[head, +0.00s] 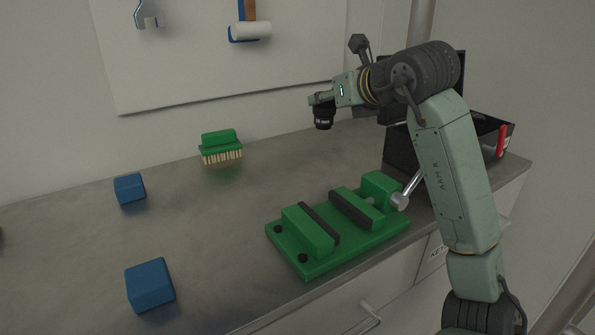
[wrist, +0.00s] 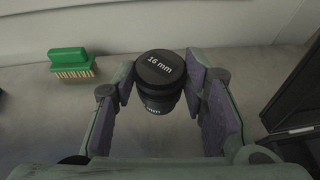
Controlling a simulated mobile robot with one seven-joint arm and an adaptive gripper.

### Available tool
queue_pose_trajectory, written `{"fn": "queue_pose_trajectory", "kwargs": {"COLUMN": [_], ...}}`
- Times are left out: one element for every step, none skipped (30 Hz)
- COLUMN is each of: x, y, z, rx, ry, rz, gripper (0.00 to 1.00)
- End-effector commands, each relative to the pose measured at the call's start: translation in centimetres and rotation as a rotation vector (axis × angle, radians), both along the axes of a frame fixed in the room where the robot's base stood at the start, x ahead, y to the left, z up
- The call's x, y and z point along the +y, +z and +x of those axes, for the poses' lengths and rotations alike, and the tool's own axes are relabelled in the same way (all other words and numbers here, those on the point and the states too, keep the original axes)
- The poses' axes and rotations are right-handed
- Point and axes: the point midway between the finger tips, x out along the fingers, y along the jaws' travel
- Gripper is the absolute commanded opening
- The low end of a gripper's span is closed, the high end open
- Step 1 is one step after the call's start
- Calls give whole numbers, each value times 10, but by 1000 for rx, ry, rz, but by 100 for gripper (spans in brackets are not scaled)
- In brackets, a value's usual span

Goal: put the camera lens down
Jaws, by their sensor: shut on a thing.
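The camera lens (wrist: 161,72) is a black cylinder with "16 mm" in white on its top. My gripper (wrist: 168,90) is shut on it, with one finger on each side. In the head view the lens (head: 324,115) hangs below my gripper (head: 322,101), upright and above the back of the worktop (head: 225,215). A gap of grey worktop shows beneath it.
A green brush (head: 220,147) stands at the back, left of the lens. Two blue blocks (head: 129,189) (head: 150,285) lie at the left. A green vise (head: 340,222) sits at the front edge. A black toolbox (head: 402,150) stands at the right. The middle of the worktop is clear.

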Motion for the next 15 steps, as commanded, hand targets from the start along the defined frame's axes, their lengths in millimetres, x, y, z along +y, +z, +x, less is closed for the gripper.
{"fn": "queue_pose_trajectory", "kwargs": {"x": [0,0,0,0,0,0,0,0,0,0,0,0,0,0,0], "y": [-10,-15,-23,-27,-32,-37,-41,-43,-46,-49,-52,-58,-63,-67,-74], "z": [0,0,0,0,0,0,-1,0,0,0,0,0,0,-1,0], "rx": [2,1,1,0,1,-1,-1,-1,-1,-1,0,0,1,1,1], "ry": [1,1,1,1,1,0,0,1,-1,0,0,-1,0,1,1], "rz": [3,4,4,3,4,3,3,2,3,3,2,2,3,4,4], "gripper": [5,5,5,5,5,5,5,5,5,5,5,5,5,5,5]}}
